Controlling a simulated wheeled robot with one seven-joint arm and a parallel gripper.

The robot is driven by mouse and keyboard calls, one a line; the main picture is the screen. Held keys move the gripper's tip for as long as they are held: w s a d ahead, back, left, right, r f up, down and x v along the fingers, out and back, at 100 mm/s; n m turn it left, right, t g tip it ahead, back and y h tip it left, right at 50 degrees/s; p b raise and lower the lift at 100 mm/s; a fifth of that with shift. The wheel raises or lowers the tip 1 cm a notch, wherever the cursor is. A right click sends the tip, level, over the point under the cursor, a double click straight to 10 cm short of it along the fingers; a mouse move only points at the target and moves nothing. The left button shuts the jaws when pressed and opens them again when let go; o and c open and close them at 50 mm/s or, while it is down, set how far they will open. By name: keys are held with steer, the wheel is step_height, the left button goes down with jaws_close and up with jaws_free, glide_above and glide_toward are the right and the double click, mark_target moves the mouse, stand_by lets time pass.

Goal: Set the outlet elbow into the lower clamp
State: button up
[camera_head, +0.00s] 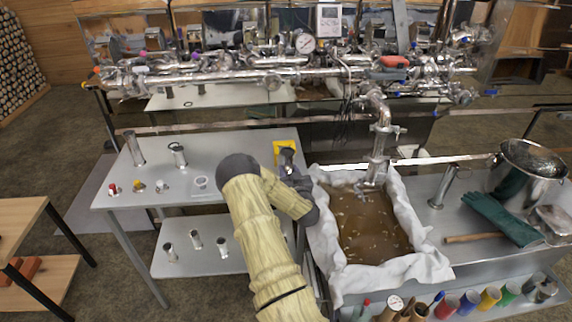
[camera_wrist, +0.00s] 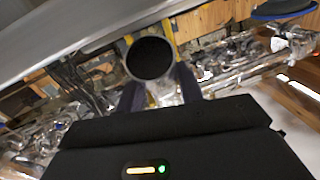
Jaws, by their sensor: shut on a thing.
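My gripper (camera_head: 291,168) is over the right end of the grey table, beside the cloth-lined pan. In the wrist view my gripper (camera_wrist: 160,80) is shut on a metal tube piece with a round dark opening, likely the outlet elbow (camera_wrist: 150,58). Its bend is not visible there, and the arm mostly hides it in the head view. A vertical steel pipe (camera_head: 379,150) comes down from the manifold over the pan. A clamp-like fitting (camera_head: 385,129) with side handles sits on that pipe. I cannot tell which fitting is the lower clamp.
The pan (camera_head: 432,268) holds brown liquid and has white cloth over its rim. Several small fittings stand on the grey table (camera_head: 225,150) and its lower shelf. A yellow piece (camera_head: 278,148) is behind my gripper. A steel pot (camera_head: 527,170) and green gloves (camera_head: 500,218) are at right.

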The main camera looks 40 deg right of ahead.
mark_target(286, 165)
steer(key=shift+w, duration=0.1)
steer(key=x, duration=0.3)
steer(key=shift+r+p, duration=0.1)
steer(key=shift+p, duration=0.2)
steer(key=shift+w+d+p, duration=0.15)
steer(key=shift+w+p, duration=0.1)
steer(key=shift+p, duration=0.15)
steer(key=shift+f, duration=0.2)
steer(key=o, duration=1.1)
